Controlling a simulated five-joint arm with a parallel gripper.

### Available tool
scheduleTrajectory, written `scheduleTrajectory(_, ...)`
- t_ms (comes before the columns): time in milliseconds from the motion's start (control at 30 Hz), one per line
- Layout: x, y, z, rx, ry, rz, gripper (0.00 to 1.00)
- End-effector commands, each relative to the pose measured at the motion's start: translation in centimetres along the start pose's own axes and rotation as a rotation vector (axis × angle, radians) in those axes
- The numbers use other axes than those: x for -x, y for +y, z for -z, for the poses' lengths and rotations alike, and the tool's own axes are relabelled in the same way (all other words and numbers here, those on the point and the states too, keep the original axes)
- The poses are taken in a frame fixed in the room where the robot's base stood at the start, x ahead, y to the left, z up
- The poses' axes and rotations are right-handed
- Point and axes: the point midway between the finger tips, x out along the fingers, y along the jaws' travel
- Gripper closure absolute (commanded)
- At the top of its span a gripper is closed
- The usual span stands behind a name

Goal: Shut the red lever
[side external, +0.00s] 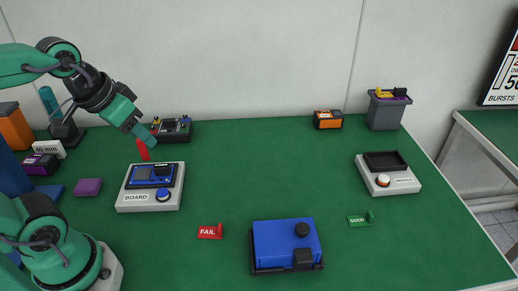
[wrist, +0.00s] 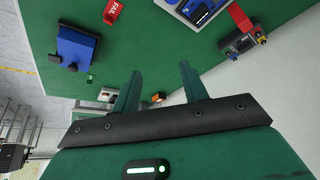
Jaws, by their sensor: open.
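The red lever (side external: 142,149) stands up, slightly tilted, at the back left of the light grey fixture marked BOARD (side external: 133,205). It also shows in the wrist view (wrist: 240,18), between the fixture and a grey device. I cannot tell what it is joined to. The fixture holds a blue board (side external: 142,182) and has a blue button (side external: 163,195). My gripper (side external: 150,138) is above the table with its green fingers close to the lever's top in the side view. In the wrist view my gripper (wrist: 160,78) is open and empty, with the lever outside the fingers.
A dark control box with knobs (side external: 174,131) stands behind the fixture. A purple block (side external: 88,187) lies to its left. A red FAIL tag (side external: 210,232) and a blue case (side external: 285,243) are nearer the front. The table's middle is clear.

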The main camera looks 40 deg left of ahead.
Motion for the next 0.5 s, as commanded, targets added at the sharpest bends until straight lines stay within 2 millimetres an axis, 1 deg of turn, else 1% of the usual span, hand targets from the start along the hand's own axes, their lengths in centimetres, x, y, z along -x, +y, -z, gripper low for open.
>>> scheduleTrajectory(267,-0.5,-2.5,2.9,0.115,-0.137,0.038,0.56)
scheduleTrajectory(500,-1.6,-5.4,5.5,0.231,-0.270,0.067,0.56)
